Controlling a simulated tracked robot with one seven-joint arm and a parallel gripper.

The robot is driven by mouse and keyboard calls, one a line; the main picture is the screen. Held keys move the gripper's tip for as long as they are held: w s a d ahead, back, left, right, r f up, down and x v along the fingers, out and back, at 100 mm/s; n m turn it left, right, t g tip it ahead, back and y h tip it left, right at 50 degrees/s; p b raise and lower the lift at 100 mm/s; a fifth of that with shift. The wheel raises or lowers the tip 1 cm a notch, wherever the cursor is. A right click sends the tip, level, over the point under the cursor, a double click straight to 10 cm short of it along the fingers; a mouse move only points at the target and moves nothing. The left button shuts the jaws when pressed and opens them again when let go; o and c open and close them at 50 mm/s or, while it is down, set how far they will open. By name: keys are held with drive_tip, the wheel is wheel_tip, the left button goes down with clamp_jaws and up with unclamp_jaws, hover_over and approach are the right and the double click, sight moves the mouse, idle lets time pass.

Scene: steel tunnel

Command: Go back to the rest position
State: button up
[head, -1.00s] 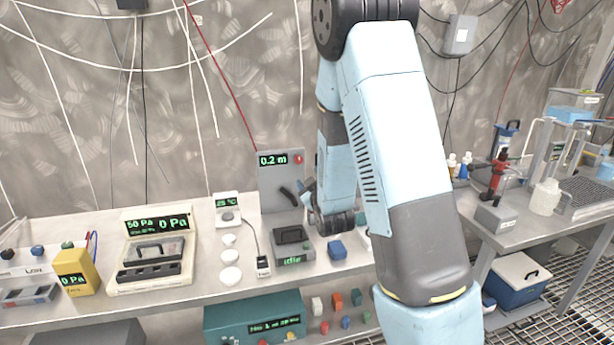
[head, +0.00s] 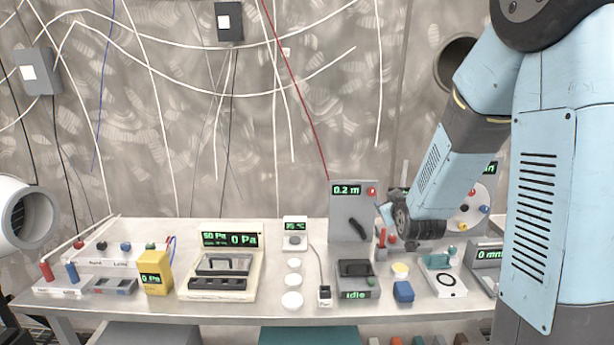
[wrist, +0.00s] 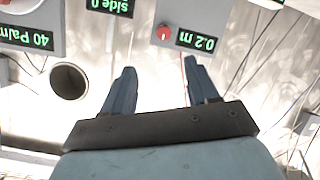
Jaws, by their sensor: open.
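My gripper (wrist: 157,82) shows in the wrist view with its two dark blue fingers spread apart and nothing between them. The wrist picture is upside down, with the grey panel reading 0.2 m (wrist: 196,30) beyond the fingers. In the head view my blue and grey arm fills the right side. Its lower end hangs over the right part of the bench, and the fingers are mostly hidden there.
The steel bench (head: 170,318) carries a yellow meter (head: 155,273), a cream pressure case (head: 222,266), white discs (head: 292,300), an idle device (head: 357,281) and a blue block (head: 403,292). Cables hang along the wall. A white pipe (head: 22,212) stands at the far left.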

drive_tip(key=s+r+m+g, duration=0.1)
drive_tip(key=s+r+g, duration=0.2)
drive_tip(key=s, duration=0.7)
drive_tip(key=s+r+m+g, duration=0.2)
drive_tip(key=s+r+g, duration=0.1)
drive_tip(key=s, duration=0.8)
drive_tip(key=s+r+m+g, duration=0.1)
drive_tip(key=s+r+g, duration=0.2)
drive_tip(key=s, duration=0.8)
drive_tip(key=shift+s+a+r+m, duration=0.15)
drive_tip(key=shift+s+r+m, duration=0.15)
drive_tip(key=shift+r, duration=0.55)
